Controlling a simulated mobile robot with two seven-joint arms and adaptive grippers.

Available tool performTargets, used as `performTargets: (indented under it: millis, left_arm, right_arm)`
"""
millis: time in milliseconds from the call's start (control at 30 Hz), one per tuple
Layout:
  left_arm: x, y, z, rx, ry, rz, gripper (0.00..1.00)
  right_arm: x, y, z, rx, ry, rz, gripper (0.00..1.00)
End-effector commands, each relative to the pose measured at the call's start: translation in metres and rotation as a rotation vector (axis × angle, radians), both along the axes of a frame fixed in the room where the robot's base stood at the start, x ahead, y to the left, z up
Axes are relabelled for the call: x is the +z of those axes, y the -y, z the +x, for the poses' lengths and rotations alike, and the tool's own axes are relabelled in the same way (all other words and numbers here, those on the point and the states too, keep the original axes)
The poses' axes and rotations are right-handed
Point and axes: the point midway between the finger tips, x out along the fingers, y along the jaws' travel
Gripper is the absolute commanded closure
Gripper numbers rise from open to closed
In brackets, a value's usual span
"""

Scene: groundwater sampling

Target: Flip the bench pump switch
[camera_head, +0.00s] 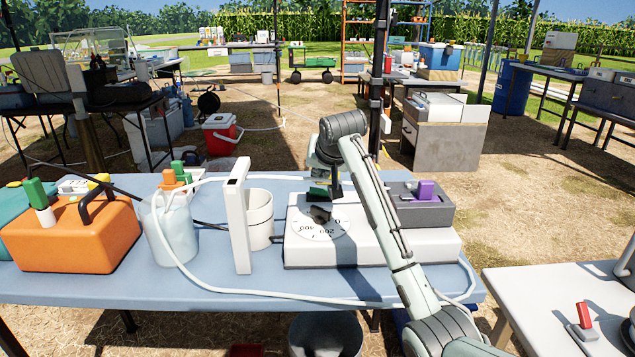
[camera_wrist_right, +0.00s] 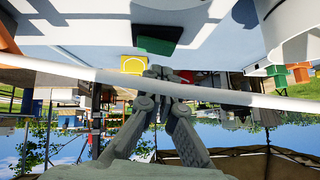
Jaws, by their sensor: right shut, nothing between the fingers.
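The bench pump is a white box (camera_head: 425,243) on the blue table, with a round dial face marked 0, 200 and 400 and a dark knob (camera_head: 320,213). A green switch on a dark base (camera_head: 318,189) sits behind the knob, partly hidden by my right arm. A green piece on a dark base (camera_wrist_right: 156,40) also shows in the right wrist view, beyond my fingertips. My right gripper (camera_wrist_right: 165,72) is shut and empty, its fingertips apart from that piece in the picture; contact is hard to judge. In the head view it hangs over the pump. My left gripper is out of view.
A grey box with a purple switch (camera_head: 426,190) stands right of the dial. A white upright stand (camera_head: 238,215), a cup (camera_head: 260,217), a jar (camera_head: 168,232) and an orange case (camera_head: 75,238) stand left. A white hose (camera_head: 290,296) runs along the table front.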

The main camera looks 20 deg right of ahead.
Motion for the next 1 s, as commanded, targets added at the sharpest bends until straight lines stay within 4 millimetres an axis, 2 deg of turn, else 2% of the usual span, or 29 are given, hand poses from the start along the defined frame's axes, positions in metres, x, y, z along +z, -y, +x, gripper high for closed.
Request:
performTargets:
  millis: [100, 233, 567, 733, 1000]
  left_arm:
    - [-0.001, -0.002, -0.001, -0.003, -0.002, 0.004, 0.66]
    - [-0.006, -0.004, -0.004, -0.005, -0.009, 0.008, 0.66]
    - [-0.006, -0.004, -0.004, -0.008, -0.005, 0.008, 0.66]
    - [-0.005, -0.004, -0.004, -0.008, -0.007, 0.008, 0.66]
    - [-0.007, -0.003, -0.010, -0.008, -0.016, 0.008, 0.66]
  right_arm:
    - [-0.013, -0.003, 0.000, 0.000, 0.000, 0.000, 1.00]
    - [-0.019, -0.004, 0.001, -0.001, 0.001, 0.000, 1.00]
    - [-0.020, -0.004, 0.001, 0.000, 0.001, 0.000, 1.00]
    - [-0.028, -0.010, 0.003, 0.001, -0.029, -0.105, 1.00]
    - [-0.029, -0.007, 0.002, -0.001, -0.030, -0.097, 1.00]
